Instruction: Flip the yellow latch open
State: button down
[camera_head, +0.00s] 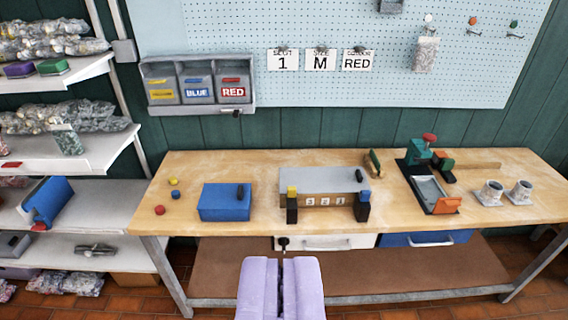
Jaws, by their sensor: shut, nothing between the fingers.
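The yellow latch (292,190) is a small block at the front left of a box with a grey lid (325,180). A black piece (292,212) sits directly below the latch. A similar blue latch (363,195) is at the box's front right. The lid looks shut, with number tiles (325,201) on the front between the latches. My gripper (281,262) is lavender, shut and empty. It shows at the bottom centre, in front of the table edge and apart from the latch. Whether the latch is fastened is too small to tell.
The box stands on a wooden workbench (145,205). A blue box (224,202) and several small knobs are to its left. A green and orange device (430,185) and two cups (491,192) are to its right. White (335,242) and blue drawers hang under the bench edge.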

aim_at(291, 190)
jog(key=i+j, duration=0.25)
jog(key=i, duration=0.3)
jog(key=i+j, duration=0.25)
jog(key=i, duration=0.3)
jog(key=i+j, duration=0.25)
jog(key=i, duration=0.25)
jog(key=i+j+z, duration=0.1)
jog(key=i+j, duration=0.15)
jog(key=i, duration=0.3)
jog(key=i+j, duration=0.3)
jog(key=i, duration=0.25)
